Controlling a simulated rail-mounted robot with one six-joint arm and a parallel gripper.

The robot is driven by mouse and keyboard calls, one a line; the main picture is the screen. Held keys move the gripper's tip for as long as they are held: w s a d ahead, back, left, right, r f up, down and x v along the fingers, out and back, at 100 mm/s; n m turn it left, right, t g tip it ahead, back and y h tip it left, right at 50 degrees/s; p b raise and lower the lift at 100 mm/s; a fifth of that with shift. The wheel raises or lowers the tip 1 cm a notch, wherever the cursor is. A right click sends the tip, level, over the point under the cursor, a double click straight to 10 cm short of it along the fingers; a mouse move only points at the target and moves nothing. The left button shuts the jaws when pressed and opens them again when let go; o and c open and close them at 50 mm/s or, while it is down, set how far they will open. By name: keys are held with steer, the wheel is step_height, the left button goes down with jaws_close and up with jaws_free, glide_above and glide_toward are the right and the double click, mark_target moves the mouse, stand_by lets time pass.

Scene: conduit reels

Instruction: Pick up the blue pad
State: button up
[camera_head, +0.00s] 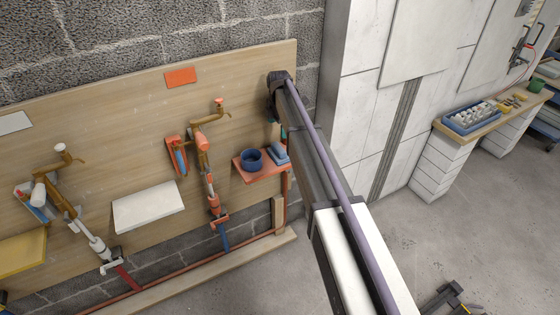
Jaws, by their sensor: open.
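A blue pad (277,152) lies at the right end of a small red-orange shelf (262,177) on the wooden board. It looks like a light blue block with layered edges, and its right side is close to my arm in the picture. A dark blue round cup (251,160) stands to its left on the same shelf. My gripper (273,112) is at the dark far end of my arm, above the pad in the picture and apart from it. It is open and holds nothing that I can see. Its fingers are small and hard to make out.
Taps and pipes (205,160) stick out from the board left of the shelf. A red holder (176,155) with a blue item and a white shelf (148,207) are further left. A workbench (480,127) with a blue tray stands right. Grey floor (420,235) is open between.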

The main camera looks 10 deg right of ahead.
mark_target(279, 147)
steer(key=shift+f+b, duration=0.3)
step_height(279, 147, down, 10)
steer(key=b, duration=1)
steer(key=shift+s+a+f, duration=0.1)
steer(key=shift+f, duration=0.1)
steer(key=shift+r, duration=0.2)
steer(key=c, duration=0.7)
